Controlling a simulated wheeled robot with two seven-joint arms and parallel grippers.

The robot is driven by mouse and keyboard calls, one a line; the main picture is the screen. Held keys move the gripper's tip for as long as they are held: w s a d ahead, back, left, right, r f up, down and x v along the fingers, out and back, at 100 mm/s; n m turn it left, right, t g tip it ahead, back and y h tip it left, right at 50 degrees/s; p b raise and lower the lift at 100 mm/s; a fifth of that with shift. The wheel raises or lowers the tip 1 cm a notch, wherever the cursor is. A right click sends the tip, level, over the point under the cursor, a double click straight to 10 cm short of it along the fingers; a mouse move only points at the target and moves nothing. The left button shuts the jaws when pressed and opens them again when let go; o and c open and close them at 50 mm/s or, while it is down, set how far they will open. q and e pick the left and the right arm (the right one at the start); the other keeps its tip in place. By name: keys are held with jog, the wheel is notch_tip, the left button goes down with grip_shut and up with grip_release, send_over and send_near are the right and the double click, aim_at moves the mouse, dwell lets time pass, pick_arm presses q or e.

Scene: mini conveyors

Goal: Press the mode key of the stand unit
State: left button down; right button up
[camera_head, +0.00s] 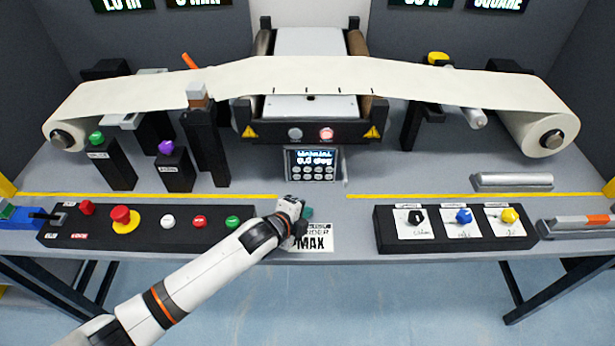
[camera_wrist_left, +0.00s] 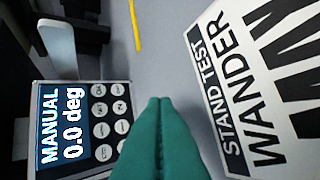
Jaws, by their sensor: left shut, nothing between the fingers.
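The stand unit (camera_head: 312,164) is a small grey panel with a lit display and several round keys, standing at the middle of the bench below the roller frame. In the left wrist view the unit (camera_wrist_left: 85,122) lies at the lower left, and its display reads "MANUAL 0.0 deg". Key labels are too small to read. My left gripper (camera_head: 307,212) is in front of the unit, towards the bench's front edge. Its teal fingertips (camera_wrist_left: 160,103) are shut together and empty, apart from the keys. They cover part of the panel's right side in that view. My right gripper is not in view.
A placard (camera_head: 312,240) reading "WANDER MAX" lies near the front edge. A black button box (camera_head: 140,236) is at left and a knob box (camera_head: 455,238) at right. A cream web (camera_head: 430,82) runs over rollers behind. Bare bench surface lies around the unit.

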aim_at(305, 199)
pick_arm(q)
jog(key=shift+w+f+b, duration=0.1)
jog(key=shift+w+b, duration=0.3)
jog(key=w+b, duration=0.4)
jog(key=w, duration=0.2)
jog(key=shift+w+b, duration=0.3)
jog(key=shift+b, duration=0.1)
jog(key=shift+w, duration=0.7)
jog(key=shift+w+b, duration=0.15)
jog(key=shift+b, duration=0.2)
dwell(0.8)
jog(key=shift+w, duration=0.3)
